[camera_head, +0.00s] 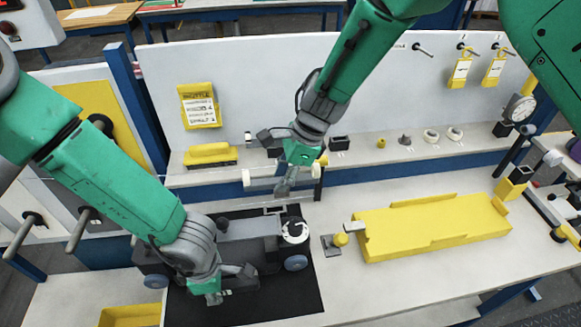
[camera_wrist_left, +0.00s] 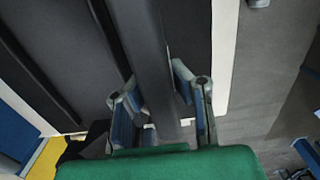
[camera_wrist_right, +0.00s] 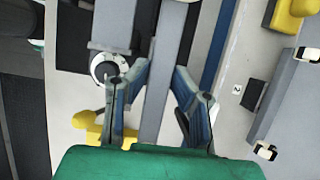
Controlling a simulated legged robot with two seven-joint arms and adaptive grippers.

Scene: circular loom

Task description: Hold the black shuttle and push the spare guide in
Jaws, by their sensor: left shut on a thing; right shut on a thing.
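The dark shuttle (camera_head: 250,229) lies on a black mat (camera_head: 285,302), with blue-grey wheels and a white round spool (camera_head: 295,231) at its right end. My left gripper (camera_head: 240,280) is shut on the shuttle's front side; the left wrist view shows a dark grey bar of the shuttle (camera_wrist_left: 150,50) between its fingers (camera_wrist_left: 162,105). My right gripper (camera_head: 283,188) is above and behind the shuttle's right part. In the right wrist view its fingers (camera_wrist_right: 160,100) are shut on a flat grey bar, seemingly the spare guide (camera_wrist_right: 170,40). The guide's far end is out of view there.
A yellow tray (camera_head: 430,228) and a small yellow-knobbed block (camera_head: 340,240) stand to the right. A back shelf (camera_head: 380,150) holds several small parts. A yellow box (camera_head: 130,315) is at the front left. The table front right is clear.

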